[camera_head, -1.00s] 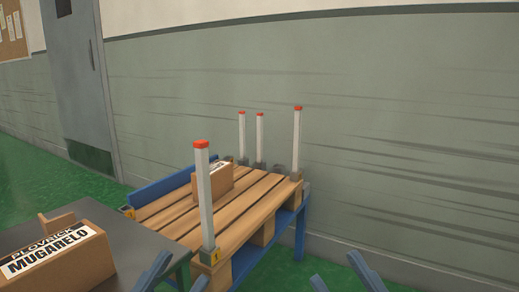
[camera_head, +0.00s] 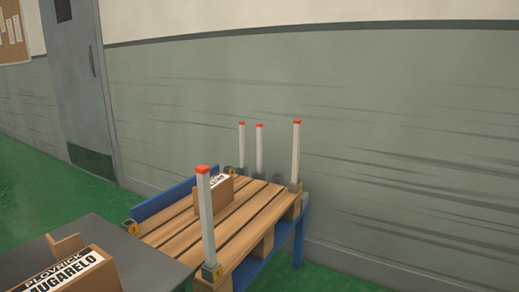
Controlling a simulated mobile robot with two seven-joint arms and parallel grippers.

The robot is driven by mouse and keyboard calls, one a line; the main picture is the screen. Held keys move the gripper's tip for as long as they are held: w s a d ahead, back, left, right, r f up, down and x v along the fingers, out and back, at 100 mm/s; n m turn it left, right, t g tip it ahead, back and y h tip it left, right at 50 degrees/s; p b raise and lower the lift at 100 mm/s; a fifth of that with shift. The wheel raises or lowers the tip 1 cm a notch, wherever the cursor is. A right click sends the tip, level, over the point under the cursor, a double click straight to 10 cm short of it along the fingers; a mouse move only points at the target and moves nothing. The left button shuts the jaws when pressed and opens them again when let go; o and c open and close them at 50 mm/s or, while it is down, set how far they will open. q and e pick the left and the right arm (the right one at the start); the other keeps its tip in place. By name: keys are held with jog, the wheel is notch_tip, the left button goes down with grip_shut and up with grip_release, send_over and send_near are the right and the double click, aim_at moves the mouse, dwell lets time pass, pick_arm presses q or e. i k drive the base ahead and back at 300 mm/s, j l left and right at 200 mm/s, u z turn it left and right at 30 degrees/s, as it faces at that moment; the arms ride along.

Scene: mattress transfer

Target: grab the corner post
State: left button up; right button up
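Several white corner posts with red tops stand upright on a wooden pallet (camera_head: 235,222). Another post (camera_head: 296,153) stands at the right rear corner. Two more, a left one (camera_head: 241,146) and one beside it (camera_head: 260,149), stand close together at the back. Neither gripper shows in the head view, and no post is seen held.
A cardboard box (camera_head: 213,195) lies on the pallet, which rests on a blue-framed stand (camera_head: 300,240). A grey table (camera_head: 150,262) with a labelled box (camera_head: 75,272) is at lower left. A green wall (camera_head: 420,150) stands close behind.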

aim_at(258, 127)
jog(key=i+l+z, duration=0.1)
jog(key=i+l, duration=0.25)
jog(key=i+l+z, duration=0.1)
jog(key=i+l, duration=0.25)
jog(key=i, duration=0.15)
jog(key=i+l+z, duration=0.1)
jog(key=i+l, duration=0.2)
jog(key=i, duration=0.15)
jog(key=i+l+z, duration=0.1)
jog(key=i+l, duration=0.15)
jog(key=i, duration=0.2)
